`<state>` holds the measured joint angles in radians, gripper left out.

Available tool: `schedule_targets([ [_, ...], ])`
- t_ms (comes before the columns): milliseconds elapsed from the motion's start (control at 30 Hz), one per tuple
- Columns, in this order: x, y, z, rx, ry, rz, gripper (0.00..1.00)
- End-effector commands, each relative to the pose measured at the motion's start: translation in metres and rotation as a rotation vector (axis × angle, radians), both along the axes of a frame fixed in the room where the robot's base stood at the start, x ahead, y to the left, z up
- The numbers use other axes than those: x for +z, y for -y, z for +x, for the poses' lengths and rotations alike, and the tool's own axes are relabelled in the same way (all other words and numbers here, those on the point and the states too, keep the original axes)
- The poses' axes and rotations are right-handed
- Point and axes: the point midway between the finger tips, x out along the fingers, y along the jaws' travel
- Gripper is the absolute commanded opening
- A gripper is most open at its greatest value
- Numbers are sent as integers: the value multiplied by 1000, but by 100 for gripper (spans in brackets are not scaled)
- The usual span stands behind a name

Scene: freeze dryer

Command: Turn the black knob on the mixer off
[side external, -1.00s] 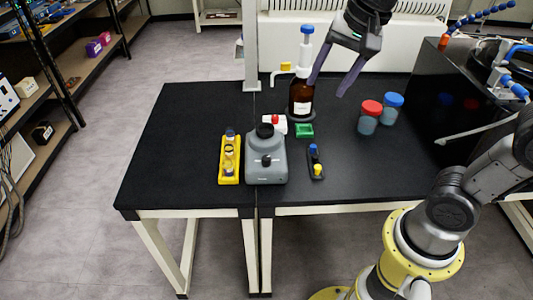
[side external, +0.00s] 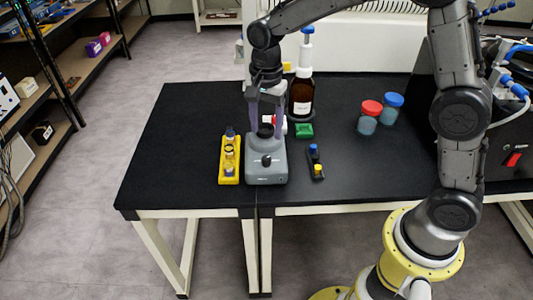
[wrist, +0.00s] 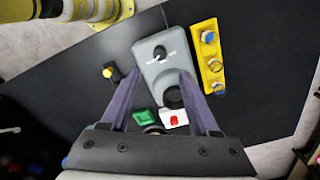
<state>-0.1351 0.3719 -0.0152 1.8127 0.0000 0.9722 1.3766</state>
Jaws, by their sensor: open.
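The grey mixer (side external: 266,172) stands on the black table near its front edge. Its black knob (side external: 267,160) is on the sloped front face; in the wrist view the knob (wrist: 160,52) is in plain sight with a white pointer mark. The mixer's round black top cup (wrist: 174,97) lies between my fingers in the wrist view. My gripper (side external: 267,128) is open and points down over the rear of the mixer, its two fingers on either side of the cup. The knob is forward of the fingers and not between them. Whether the fingers touch the mixer cannot be told.
A yellow vial rack (side external: 230,160) stands close left of the mixer, and a small dark rack (side external: 315,163) to its right. A green tray (side external: 304,131), a brown bottle (side external: 301,97) and a white box with a red top (wrist: 174,118) are behind. Two jars (side external: 370,117) stand farther right.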

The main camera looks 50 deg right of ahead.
Motion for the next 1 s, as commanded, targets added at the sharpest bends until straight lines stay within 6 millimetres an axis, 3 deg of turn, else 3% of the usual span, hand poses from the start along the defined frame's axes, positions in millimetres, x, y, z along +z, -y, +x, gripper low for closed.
schedule_targets([
  [200, -46, 0, -2, 0, -6, -1, 62],
  [433, -80, 0, -1, 0, -4, 0, 62],
  [633, -94, 0, -1, 0, -1, 0, 62],
  [933, -95, 0, 0, 0, 0, 0, 62],
  [1000, -95, 0, 0, 0, 0, 0, 49],
])
